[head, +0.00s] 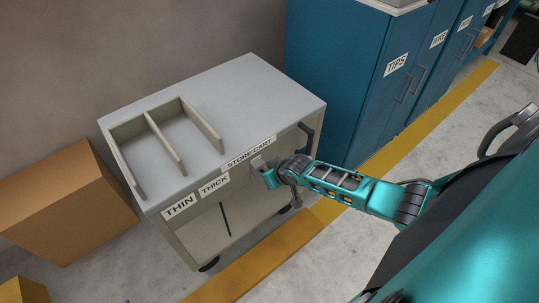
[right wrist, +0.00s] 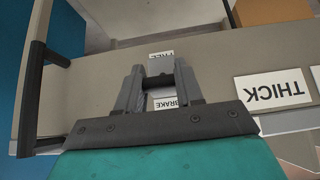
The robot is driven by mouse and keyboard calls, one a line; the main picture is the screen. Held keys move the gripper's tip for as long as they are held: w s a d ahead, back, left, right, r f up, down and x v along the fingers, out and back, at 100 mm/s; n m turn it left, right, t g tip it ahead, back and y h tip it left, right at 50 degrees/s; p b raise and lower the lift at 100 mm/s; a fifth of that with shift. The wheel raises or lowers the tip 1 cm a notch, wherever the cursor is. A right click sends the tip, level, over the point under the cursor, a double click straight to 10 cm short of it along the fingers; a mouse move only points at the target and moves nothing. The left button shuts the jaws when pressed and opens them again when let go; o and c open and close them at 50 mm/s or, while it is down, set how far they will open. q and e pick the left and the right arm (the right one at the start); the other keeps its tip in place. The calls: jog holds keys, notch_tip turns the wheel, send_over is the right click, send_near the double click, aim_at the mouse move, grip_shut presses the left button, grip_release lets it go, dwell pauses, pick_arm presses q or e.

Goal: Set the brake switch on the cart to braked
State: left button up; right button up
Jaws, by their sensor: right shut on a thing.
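The store cart (head: 275,85) stands left of centre in the head view, its labelled front face towards me. My right gripper (head: 266,176) reaches that front face, just below the STORE CART label. In the right wrist view my right gripper (right wrist: 158,82) is shut on the small dark brake switch (right wrist: 158,80), which is largely hidden by the fingers. A FREE label (right wrist: 161,55) shows beyond the fingertips and a BRAKE label (right wrist: 170,103) shows nearer, between the fingers. The switch lies between the two labels; its exact setting is hard to tell. My left gripper is not in view.
A divided tray (head: 160,137) sits on the cart top. The cart's dark handle (head: 307,138) is right of my gripper. Blue cabinets (head: 340,75) stand behind to the right, and a cardboard box (head: 65,205) stands at left. A yellow floor stripe (head: 395,150) runs past the cart.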

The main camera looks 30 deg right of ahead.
jog(key=o, duration=1)
jog(key=shift+o, duration=0.2)
jog(key=v, duration=1.3)
jog(key=shift+f, duration=0.1)
